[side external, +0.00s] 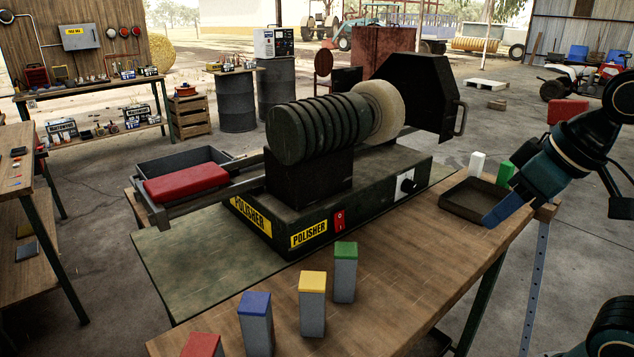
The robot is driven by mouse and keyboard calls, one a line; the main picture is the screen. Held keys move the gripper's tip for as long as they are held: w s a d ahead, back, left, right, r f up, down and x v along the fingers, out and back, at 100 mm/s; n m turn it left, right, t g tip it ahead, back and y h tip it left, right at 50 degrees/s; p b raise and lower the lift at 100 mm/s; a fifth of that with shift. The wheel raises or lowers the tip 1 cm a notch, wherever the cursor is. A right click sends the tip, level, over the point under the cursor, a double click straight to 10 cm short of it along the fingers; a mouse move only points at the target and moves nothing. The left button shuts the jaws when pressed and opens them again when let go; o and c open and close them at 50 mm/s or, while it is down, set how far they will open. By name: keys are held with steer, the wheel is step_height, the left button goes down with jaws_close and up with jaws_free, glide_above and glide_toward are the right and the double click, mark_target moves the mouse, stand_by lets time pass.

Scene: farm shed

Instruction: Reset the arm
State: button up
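My gripper (512,203) is at the right, above the right end of the wooden workbench (420,270), beside a small dark tray (465,210). My arm comes in from the right edge and slants down to the left. A blue slanted piece shows at the arm's end, by the tray's right side. I cannot tell whether it is a finger or a held block, and the gap between the fingers does not show. The polisher (330,190), with its pale round wheel (380,108), stands in the middle of the bench.
Red (202,345), blue (256,305), yellow (312,285) and green (345,252) topped blocks stand along the bench front. White (477,163) and green (505,173) blocks stand behind the tray. A red bar (186,182) lies at the polisher's left. Bare bench lies right of the front blocks.

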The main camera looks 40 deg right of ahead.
steer(key=shift+s+a+f, duration=0.1)
steer(key=shift+s+f, duration=0.85)
steer(key=shift+s, duration=0.1)
stand_by(1.0)
